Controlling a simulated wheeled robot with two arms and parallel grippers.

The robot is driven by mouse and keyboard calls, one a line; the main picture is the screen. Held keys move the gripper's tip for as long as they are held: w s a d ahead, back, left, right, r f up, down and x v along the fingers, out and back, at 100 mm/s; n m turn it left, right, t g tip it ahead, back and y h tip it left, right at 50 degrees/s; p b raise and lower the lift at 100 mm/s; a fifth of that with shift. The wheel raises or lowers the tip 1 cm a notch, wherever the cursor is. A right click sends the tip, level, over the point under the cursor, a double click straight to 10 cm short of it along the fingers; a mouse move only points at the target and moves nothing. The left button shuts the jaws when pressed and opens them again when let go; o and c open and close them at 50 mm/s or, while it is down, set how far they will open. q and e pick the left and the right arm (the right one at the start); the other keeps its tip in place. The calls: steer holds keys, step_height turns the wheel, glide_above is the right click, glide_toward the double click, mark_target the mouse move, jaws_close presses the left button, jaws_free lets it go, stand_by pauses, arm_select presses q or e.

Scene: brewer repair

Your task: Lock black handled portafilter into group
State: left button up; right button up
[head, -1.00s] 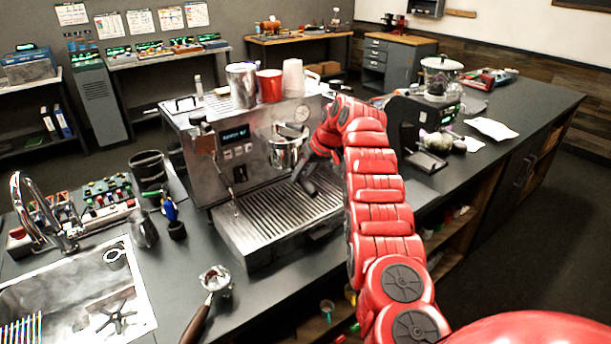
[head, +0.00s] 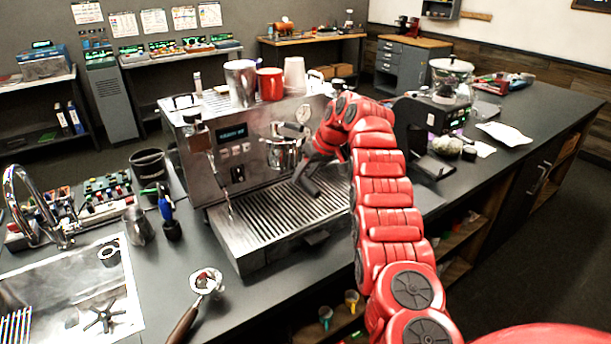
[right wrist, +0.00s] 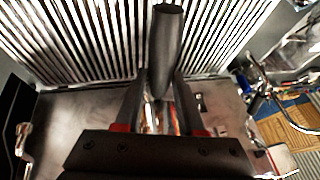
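The steel espresso machine stands on the counter, with its chrome group (head: 284,150) on the front above the slatted drip tray (head: 280,219). My right gripper (head: 314,172) is beside the group, low and to its right. In the right wrist view a dark cylindrical handle (right wrist: 168,42), of the black handled portafilter, lies between the two fingers (right wrist: 155,95), which appear closed on it. The portafilter's metal head is hidden or too unclear to tell, so I cannot see whether it sits in the group. My left gripper is not in view.
A second portafilter with a brown handle (head: 184,323) lies on the counter at the front. Cups, including a red mug (head: 270,84), stand on the machine. A grinder (head: 440,110) is to the right, a sink (head: 75,290) to the left.

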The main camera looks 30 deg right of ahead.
steer(key=o, duration=0.5)
steer(key=shift+a+r, duration=0.1)
steer(key=shift+a, duration=0.1)
steer(key=shift+c, duration=0.2)
steer(key=shift+o, duration=0.2)
steer(key=shift+d, duration=0.1)
steer(key=shift+s+d+r, duration=0.1)
steer(key=shift+s+r, duration=0.05)
steer(key=shift+r, duration=0.1)
steer(key=p+v, duration=0.2)
steer(key=v, duration=1.4)
steer(key=shift+s+d+r, duration=0.15)
steer(key=shift+d+r, duration=0.05)
steer(key=shift+r, duration=0.1)
